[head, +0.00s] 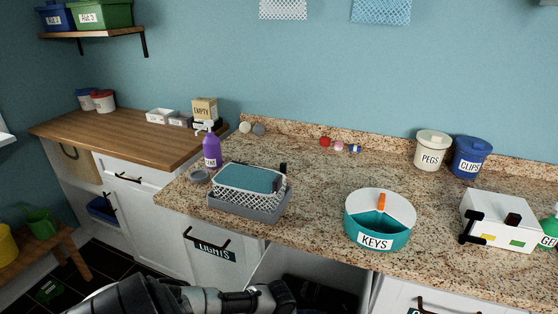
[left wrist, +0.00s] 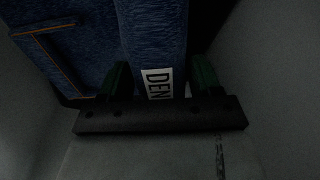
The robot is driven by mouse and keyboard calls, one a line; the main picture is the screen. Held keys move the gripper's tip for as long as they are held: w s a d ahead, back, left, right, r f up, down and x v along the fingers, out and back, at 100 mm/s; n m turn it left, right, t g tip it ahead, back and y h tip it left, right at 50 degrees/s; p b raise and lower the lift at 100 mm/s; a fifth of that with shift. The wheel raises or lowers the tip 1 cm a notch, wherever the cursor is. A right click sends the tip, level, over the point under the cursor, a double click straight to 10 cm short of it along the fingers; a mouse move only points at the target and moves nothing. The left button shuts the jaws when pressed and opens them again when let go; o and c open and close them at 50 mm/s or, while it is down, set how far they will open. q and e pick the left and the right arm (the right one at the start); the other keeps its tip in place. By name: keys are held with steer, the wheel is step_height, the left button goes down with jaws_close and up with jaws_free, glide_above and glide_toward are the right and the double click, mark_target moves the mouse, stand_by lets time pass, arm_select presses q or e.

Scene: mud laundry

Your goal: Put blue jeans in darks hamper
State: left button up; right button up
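Blue jeans (left wrist: 155,35) with a white tag reading "DEN" fill the top of the left wrist view. My left gripper (left wrist: 160,85) has its green fingers against both sides of a fold of the denim, and seems shut on it. In the head view my left gripper (head: 275,298) is low at the bottom, at a pulled-out white hamper (head: 325,265) with a dark inside. Its label is not in view, and the jeans cannot be made out there. Pale walls flank the jeans in the wrist view. My right gripper is not in view.
The lights hamper (head: 215,252) is closed to the left. A wooden bench stands far left.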

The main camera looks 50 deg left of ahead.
arm_select(q)
steer(key=o, duration=0.3)
steer(key=shift+r, duration=0.15)
step_height(320, 180, up, 12)
steer(key=shift+r+p, duration=0.1)
steer(key=shift+p, duration=0.85)
